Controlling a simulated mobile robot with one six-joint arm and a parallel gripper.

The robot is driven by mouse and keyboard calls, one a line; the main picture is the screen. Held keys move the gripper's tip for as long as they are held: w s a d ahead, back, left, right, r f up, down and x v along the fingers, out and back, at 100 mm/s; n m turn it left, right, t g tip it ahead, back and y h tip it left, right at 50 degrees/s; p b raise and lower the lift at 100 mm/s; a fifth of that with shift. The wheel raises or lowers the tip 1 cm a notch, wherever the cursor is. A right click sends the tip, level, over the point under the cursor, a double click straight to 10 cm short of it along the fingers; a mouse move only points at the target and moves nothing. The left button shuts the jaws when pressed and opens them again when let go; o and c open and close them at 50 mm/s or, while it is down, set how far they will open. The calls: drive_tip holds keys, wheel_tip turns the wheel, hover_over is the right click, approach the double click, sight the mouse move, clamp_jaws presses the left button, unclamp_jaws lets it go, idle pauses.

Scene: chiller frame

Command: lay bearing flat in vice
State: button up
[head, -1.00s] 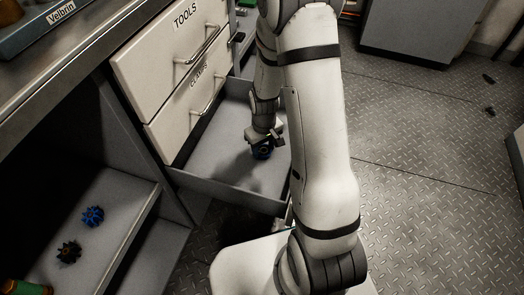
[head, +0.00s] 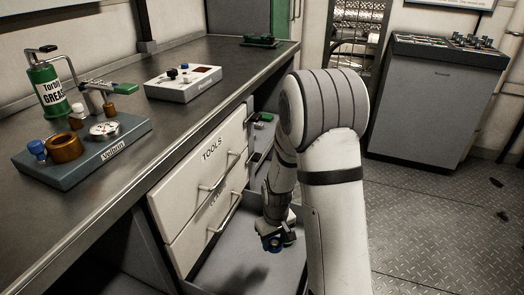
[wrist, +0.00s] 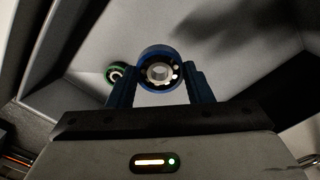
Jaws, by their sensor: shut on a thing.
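My gripper (head: 274,241) is shut on a blue-rimmed bearing (wrist: 147,54) with a silver centre. The wrist view shows the bearing between the two blue fingers (wrist: 161,84), its round face towards the camera. In the head view only a little blue shows at the fingertips, over the open bottom drawer (head: 222,268). A second, green-rimmed bearing (wrist: 115,71) shows beyond the fingers, in the drawer. A low green device (head: 260,41) stands at the far end of the bench; I cannot tell whether it is the vice.
Closed drawers (head: 213,160) sit above the open one.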

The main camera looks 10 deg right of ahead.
sight(273, 240)
drive_tip(key=shift+m, duration=0.6)
drive_tip(key=r+p, duration=0.2)
drive_tip(key=p, duration=0.3)
drive_tip(key=w+r+p, duration=0.1)
drive_tip(key=r+p, duration=0.2)
drive_tip(key=p, duration=0.1)
drive_tip(key=shift+r+p, duration=0.15)
drive_tip(key=shift+p, duration=0.25)
drive_tip(key=r+p, duration=0.1)
drive_tip(key=p, duration=0.4)
drive_tip(key=shift+a+r+m, duration=0.1)
drive_tip(key=shift+r+m, duration=0.2)
drive_tip(key=shift+r, duration=0.05)
wheel_tip(273, 240, up, 2)
drive_tip(key=m+p, duration=0.1)
drive_tip(key=p, duration=0.7)
drive_tip(key=shift+s, duration=0.15)
